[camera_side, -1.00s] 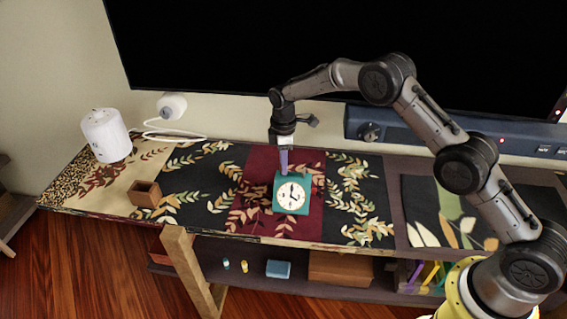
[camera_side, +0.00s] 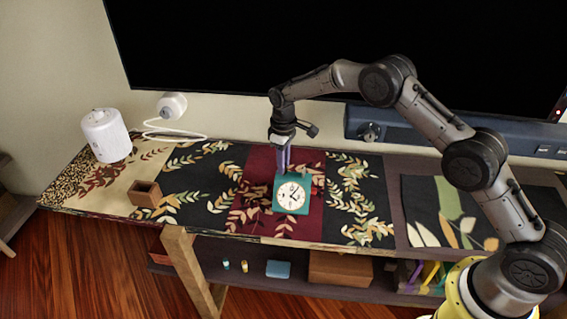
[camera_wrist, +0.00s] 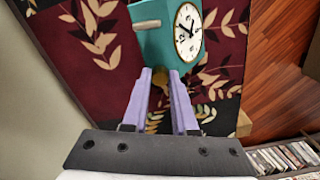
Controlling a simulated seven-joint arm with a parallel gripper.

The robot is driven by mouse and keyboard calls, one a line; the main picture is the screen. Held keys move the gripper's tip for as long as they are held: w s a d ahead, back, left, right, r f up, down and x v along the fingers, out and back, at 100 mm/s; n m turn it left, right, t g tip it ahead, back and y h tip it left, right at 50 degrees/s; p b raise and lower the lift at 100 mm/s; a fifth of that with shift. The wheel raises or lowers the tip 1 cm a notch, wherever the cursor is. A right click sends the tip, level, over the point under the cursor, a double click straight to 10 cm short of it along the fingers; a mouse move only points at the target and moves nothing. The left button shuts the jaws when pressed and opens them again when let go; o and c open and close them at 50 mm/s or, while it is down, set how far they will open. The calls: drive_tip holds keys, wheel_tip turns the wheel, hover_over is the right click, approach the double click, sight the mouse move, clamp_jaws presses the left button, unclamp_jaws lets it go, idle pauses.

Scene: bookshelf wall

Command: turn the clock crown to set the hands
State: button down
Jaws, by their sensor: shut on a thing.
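The clock is a teal block with a round cream face and dark hands, standing on the dark red cloth panel in the side view (camera_side: 291,208). In the wrist view the clock (camera_wrist: 155,45) is at the top, its face turned to the right. My gripper (camera_side: 283,169) points down onto the top of the clock. Its two lilac fingers (camera_wrist: 161,72) reach the clock's near side and are shut on the crown, which is mostly hidden between the fingertips.
A small brown open box (camera_side: 145,194) and a white cylindrical device (camera_side: 107,135) stand to the left. A white camera-like device (camera_side: 172,105) with a cable is by the wall. A dark blue bar (camera_side: 420,128) runs behind my arm. The patterned cloth around the clock is clear.

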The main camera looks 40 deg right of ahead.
drive_tip(key=m, duration=0.5)
drive_tip(key=shift+m, duration=0.3)
drive_tip(key=m, duration=0.5)
drive_tip(key=shift+m, duration=0.3)
drive_tip(key=c, duration=0.7)
unclamp_jaws()
drive_tip(key=shift+r, duration=0.1)
wheel_tip(320, 180, up, 14)
drive_tip(key=shift+f, duration=0.2)
drive_tip(key=shift+r, duration=0.1)
